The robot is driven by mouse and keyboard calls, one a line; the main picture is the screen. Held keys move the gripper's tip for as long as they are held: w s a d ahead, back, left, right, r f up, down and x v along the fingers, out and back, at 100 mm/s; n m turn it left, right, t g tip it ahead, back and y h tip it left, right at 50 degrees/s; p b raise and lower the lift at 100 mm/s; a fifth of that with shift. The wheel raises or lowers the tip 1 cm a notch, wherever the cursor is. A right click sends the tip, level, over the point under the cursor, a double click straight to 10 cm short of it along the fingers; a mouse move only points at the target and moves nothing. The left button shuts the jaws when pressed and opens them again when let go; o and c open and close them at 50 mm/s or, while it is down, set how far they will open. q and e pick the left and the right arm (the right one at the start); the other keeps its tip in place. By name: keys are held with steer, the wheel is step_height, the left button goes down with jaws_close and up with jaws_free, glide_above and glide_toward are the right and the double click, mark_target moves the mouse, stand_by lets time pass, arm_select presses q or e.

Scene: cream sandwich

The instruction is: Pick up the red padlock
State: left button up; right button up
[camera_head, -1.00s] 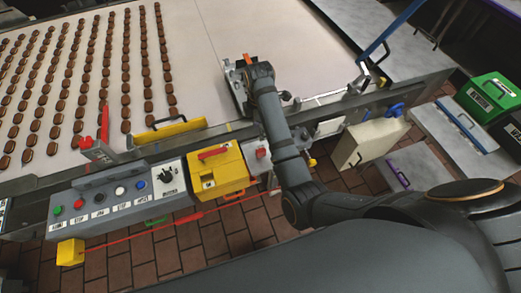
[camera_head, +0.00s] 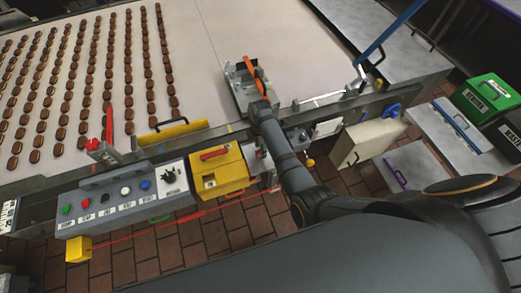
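I cannot make out a padlock for certain. A small red part (camera_head: 266,177) shows beside the yellow box, mostly hidden by my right arm. A red bar (camera_head: 214,154) lies on top of the yellow box (camera_head: 222,178). My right gripper (camera_head: 260,106) is at the belt's near edge, just in front of a grey fixture (camera_head: 240,93) with an orange-red strip (camera_head: 257,75). The gripper's fingers are too small and hidden to tell whether they are open or shut. My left gripper is not in view.
Rows of brown biscuits (camera_head: 88,75) lie on the pale belt (camera_head: 205,60). A grey control panel (camera_head: 125,197) hangs along the front rail. A green bin (camera_head: 490,97) stands at the right.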

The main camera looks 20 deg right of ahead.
jaws_close()
steer(key=shift+r, duration=0.15)
